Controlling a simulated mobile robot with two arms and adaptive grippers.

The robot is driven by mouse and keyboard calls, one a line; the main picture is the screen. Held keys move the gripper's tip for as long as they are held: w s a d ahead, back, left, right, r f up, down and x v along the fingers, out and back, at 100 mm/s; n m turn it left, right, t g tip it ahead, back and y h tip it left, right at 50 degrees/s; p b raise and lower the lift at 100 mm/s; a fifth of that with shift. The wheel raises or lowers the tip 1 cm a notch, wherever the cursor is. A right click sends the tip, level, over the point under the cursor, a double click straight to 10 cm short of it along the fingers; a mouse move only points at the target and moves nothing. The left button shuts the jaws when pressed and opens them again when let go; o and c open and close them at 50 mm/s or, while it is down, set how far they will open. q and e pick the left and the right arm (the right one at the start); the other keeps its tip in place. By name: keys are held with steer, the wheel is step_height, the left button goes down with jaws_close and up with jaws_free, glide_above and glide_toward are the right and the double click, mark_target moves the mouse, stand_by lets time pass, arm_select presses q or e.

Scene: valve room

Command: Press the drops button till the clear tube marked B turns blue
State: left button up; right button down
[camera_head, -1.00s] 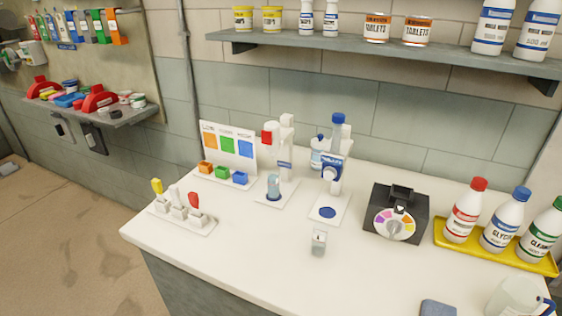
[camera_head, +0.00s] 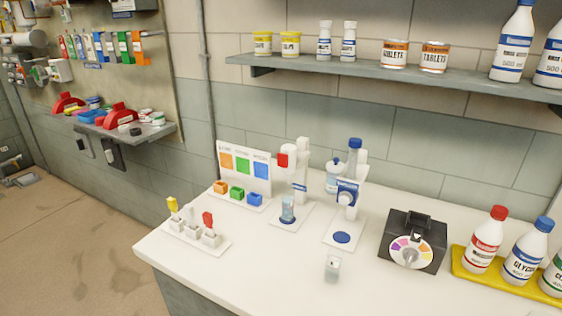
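Two white dispenser stands are on the white counter (camera_head: 214,285). The left stand has a red-capped part (camera_head: 283,160) at the top, and a small clear, bluish tube (camera_head: 288,208) stands upright on its base. The right stand has a blue-capped bottle (camera_head: 355,150) at the top, a blue-and-white label on its front, and a blue disc (camera_head: 342,238) on its base with nothing on it. A small pale, greyish piece (camera_head: 332,265) is in front of the right stand. I cannot read a B mark or pick out the drops button. Neither gripper shows.
A dark box with a coloured dial (camera_head: 410,252) stands right of the dispensers. Bottles sit in a yellow tray (camera_head: 493,288) at the right. A colour card (camera_head: 243,172) with small blocks, and a holder with yellow, white and red-topped pieces (camera_head: 195,235), are at the left.

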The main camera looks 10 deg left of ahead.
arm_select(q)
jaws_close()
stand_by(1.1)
